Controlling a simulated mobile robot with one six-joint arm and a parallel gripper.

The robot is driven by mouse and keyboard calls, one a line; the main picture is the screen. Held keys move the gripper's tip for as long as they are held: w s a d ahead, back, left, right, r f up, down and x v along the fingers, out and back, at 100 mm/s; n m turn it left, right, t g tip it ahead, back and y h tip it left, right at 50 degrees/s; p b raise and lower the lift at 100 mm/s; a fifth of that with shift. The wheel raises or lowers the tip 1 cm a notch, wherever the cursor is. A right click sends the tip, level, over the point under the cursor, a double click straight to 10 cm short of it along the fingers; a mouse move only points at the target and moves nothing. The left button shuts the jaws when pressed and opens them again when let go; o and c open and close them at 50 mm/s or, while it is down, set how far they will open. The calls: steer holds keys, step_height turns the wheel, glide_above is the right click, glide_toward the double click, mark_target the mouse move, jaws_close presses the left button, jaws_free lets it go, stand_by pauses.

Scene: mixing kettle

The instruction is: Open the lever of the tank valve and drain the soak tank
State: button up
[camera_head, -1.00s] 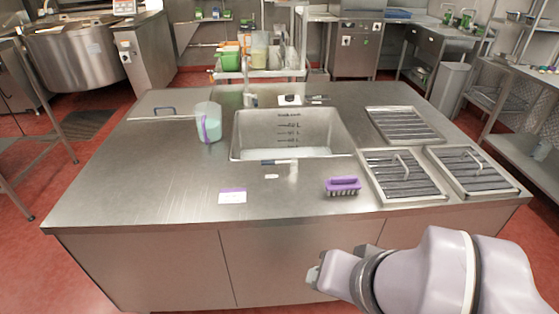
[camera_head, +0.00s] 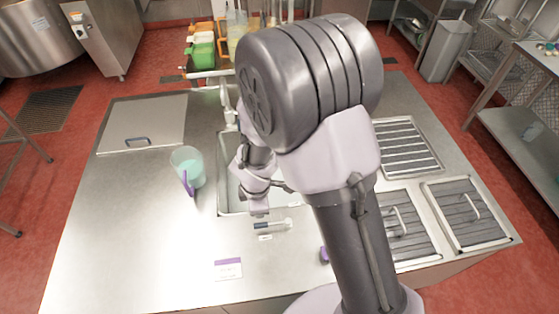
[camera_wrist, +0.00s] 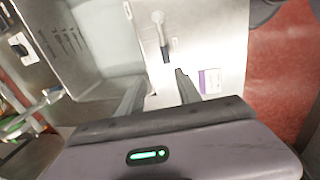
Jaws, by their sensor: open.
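The valve lever (camera_head: 272,226) has a dark grip and a pale metal end. It lies on the counter in front of the soak tank (camera_head: 224,190). In the wrist view the lever (camera_wrist: 162,36) is just beyond my fingertips, with its dark grip towards them. My gripper (camera_head: 259,207) is above the tank's front edge, behind the lever in the head view. In the wrist view my gripper (camera_wrist: 158,86) is open and empty, its fingers apart. The tank (camera_wrist: 100,45) shows marks on its wall and pale liquid at the bottom. My arm hides much of it in the head view.
A pitcher (camera_head: 187,170) with a purple handle stands left of the tank. A purple-edged card (camera_head: 228,268) lies in front. Grated panels (camera_head: 463,213) with handles are on the right. The purple brush (camera_head: 323,254) is mostly behind my arm.

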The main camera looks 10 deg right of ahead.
steer(key=b, duration=1.4)
glide_toward(261, 225)
steer(key=f, duration=0.3)
steer(key=w+f, duration=0.1)
steer(key=f, duration=0.4)
steer(key=shift+w+f, duration=0.3)
steer(key=shift+r, duration=0.25)
steer(key=shift+f, duration=0.15)
